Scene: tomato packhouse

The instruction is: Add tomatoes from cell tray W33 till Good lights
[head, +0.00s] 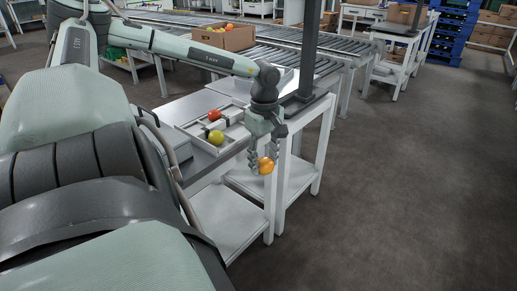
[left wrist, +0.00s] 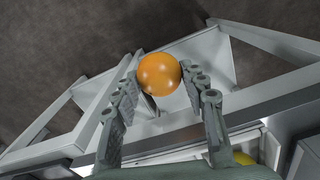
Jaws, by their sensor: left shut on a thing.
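My left gripper (head: 265,158) is shut on an orange tomato (head: 267,166), holding it between the fingertips past the table's front edge. The tomato (left wrist: 158,74) also shows between the fingers in the left wrist view. A pale cell tray (head: 188,132) lies on the table, left of the gripper. It holds a red tomato (head: 214,115) at the back and a yellow-green tomato (head: 216,137) in front. The yellow-green tomato (left wrist: 243,158) is partly hidden at the lower right in the left wrist view. No tray label or Good light is readable. My right gripper is not in view.
Below the held tomato is a white lower shelf (head: 228,214). A dark post (head: 306,50) stands at the table's right side. Behind are roller conveyors (head: 300,62) and a cardboard box (head: 225,38) with several tomatoes. The floor (head: 410,190) at right is clear.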

